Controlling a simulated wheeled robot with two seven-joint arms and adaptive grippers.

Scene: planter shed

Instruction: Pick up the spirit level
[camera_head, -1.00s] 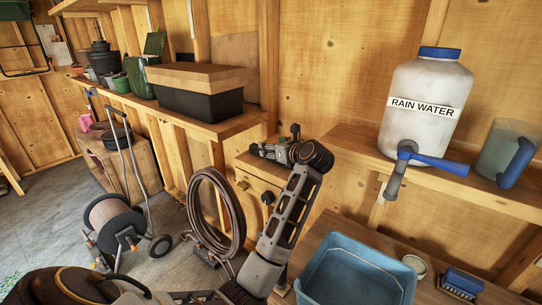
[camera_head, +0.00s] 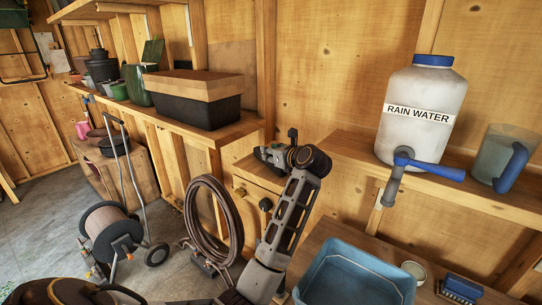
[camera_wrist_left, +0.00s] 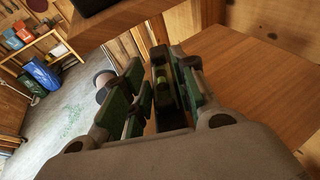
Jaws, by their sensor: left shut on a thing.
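My left gripper (camera_head: 268,156) is out at the end of my left arm, over the small wooden surface in the middle of the head view. In the left wrist view its green-and-dark fingers (camera_wrist_left: 145,92) are closed around the spirit level (camera_wrist_left: 161,80), a narrow bar with a yellow-green vial. Only its end part with the vial shows between the fingers; the rest is hidden by them. In the head view the level is too small and covered to make out clearly. My right gripper is not in view.
A wooden shelf holds a black planter box with a wooden lid (camera_head: 197,95). A rain water container (camera_head: 421,105) and a jug (camera_head: 503,160) stand on the right shelf. A blue tub (camera_head: 352,280) is below. A hose coil (camera_head: 208,222) and hose reel (camera_head: 108,228) stand left of my arm.

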